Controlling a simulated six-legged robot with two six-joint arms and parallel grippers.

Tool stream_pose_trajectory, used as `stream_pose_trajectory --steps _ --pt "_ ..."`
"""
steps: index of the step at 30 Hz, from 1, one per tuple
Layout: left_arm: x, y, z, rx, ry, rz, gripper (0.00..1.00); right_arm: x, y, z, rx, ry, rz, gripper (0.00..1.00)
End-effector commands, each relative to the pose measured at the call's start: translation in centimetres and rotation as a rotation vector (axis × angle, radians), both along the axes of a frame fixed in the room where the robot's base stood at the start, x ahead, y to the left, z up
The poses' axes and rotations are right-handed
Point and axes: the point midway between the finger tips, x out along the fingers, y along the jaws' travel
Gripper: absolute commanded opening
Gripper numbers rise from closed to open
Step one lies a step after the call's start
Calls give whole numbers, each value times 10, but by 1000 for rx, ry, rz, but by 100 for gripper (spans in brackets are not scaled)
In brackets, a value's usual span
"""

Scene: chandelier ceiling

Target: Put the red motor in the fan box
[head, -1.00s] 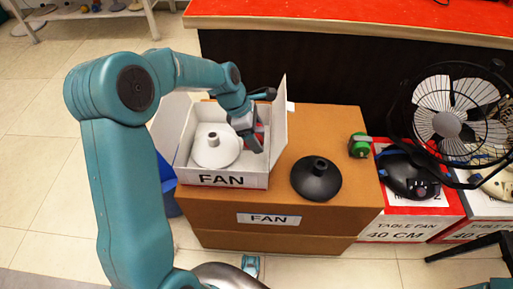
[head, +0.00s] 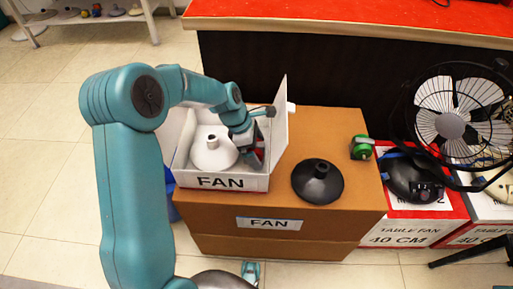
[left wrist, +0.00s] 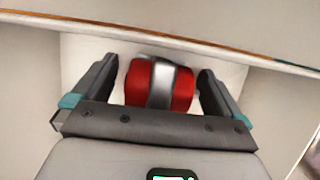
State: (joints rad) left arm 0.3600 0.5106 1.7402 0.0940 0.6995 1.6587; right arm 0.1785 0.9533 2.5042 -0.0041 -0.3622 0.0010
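The red motor (left wrist: 143,83), red with a silver band, lies between the fingers of my left gripper (left wrist: 160,88) in the left wrist view. Narrow pale gaps show between it and the fingers, so the gripper looks open around it. In the head view the left gripper (head: 252,150) reaches down inside the right part of the open white fan box (head: 220,183). Only a bit of the motor's red (head: 257,153) shows there, the rest hidden by the gripper. A white fan base (head: 212,150) stands in the box, left of the gripper. My right gripper is not in view.
The fan box stands on a brown carton (head: 340,215) labelled FAN. A black base (head: 318,182) and a green motor (head: 361,148) lie on the carton to its right. A black fan (head: 450,125) and table fan boxes (head: 410,232) stand further right.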

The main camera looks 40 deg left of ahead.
Motion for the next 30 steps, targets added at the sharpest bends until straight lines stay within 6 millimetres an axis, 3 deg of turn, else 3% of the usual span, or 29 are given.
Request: stream_pose_trajectory --steps 5,18,23,30 --pt "-1 4 15 1 -2 1 100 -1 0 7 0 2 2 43" --pt "-20 34 101 1 -2 1 100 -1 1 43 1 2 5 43" --pt "-24 39 112 0 -1 0 100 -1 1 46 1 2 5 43" --pt "-24 39 113 0 0 0 100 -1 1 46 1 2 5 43"
